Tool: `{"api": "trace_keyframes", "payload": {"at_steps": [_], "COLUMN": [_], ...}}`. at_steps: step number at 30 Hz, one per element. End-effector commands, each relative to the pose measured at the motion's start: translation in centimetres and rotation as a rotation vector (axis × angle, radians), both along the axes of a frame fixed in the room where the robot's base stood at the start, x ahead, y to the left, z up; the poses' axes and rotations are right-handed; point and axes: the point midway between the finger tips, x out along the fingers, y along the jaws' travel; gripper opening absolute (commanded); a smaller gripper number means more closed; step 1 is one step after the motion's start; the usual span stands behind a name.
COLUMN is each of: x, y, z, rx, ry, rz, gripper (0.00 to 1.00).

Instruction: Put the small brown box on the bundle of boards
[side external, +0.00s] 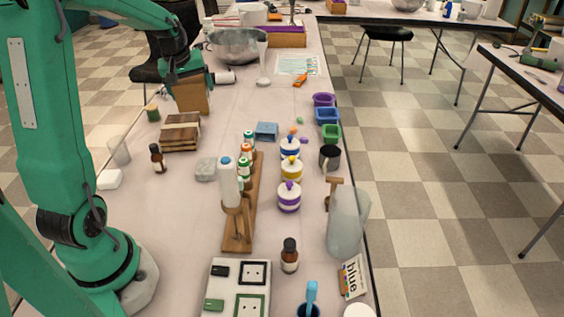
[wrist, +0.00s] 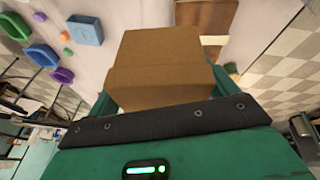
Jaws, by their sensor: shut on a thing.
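The small brown box (side external: 191,97) is held under my gripper (side external: 190,78) in the side external view. In the wrist view the box (wrist: 158,66) fills the middle, between the green fingers of my gripper (wrist: 168,88), which is shut on it. The bundle of boards (side external: 181,132), a stack of light and dark wood, lies on the table just in front of the box in the side view. Part of the boards (wrist: 205,14) shows at the top of the wrist view, beyond the box. The box's height over the table is hard to tell.
A small green-topped block (side external: 152,113) stands left of the box. A brown bottle (side external: 158,159), a clear cup (side external: 119,151) and a grey block (side external: 205,169) are near the boards.

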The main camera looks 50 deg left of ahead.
Motion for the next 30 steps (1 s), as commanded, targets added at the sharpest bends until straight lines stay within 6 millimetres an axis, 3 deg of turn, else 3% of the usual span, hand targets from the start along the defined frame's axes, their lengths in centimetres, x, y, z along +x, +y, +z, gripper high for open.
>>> {"api": "trace_keyframes", "payload": {"at_steps": [15,21,30], "x": [-1.9,-2.2,-2.2], "y": [7.9,9.0,9.0], "z": [-4.8,-5.5,-6.3], "rx": [0.038,0.045,0.043], "ry": [0.027,0.031,0.033], "rz": [0.019,0.018,0.018], "gripper": [0.59,0.59,0.59]}}
